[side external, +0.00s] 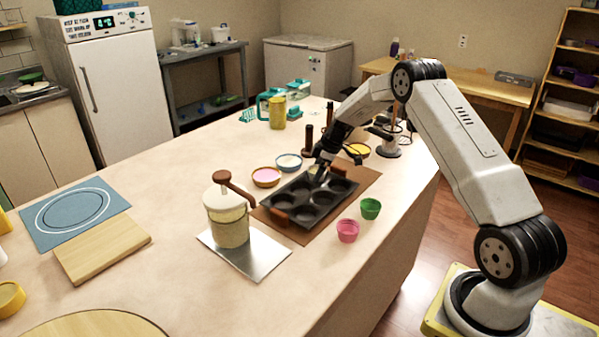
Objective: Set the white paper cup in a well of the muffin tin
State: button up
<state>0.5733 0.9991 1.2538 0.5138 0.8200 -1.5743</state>
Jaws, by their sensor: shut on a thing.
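The dark muffin tin (325,208) lies on a brown mat (364,183) on the counter, with several empty wells showing. My gripper (319,166) points down at the tin's far edge and is shut on the white paper cup (316,171). Only a small pale part of the cup shows below the fingers. The cup is at a well in the far row. I cannot tell whether it rests in the well or hangs just above it.
A pink cup (347,231) and a green cup (370,208) stand right of the tin. A pump dispenser (229,220) stands close on the left on a metal sheet (264,264). Bowls with pink (266,177) and white (288,162) contents sit behind.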

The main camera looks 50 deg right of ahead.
aim_at(311, 169)
jog(key=shift+f, duration=0.15)
jog(key=o, duration=0.8)
jog(key=shift+a, duration=0.1)
jog(key=shift+o, duration=0.2)
jog(key=shift+s+f, duration=0.1)
jog(key=shift+r, duration=0.2)
jog(key=shift+r, duration=2.45)
jog(key=shift+v, duration=3.95)
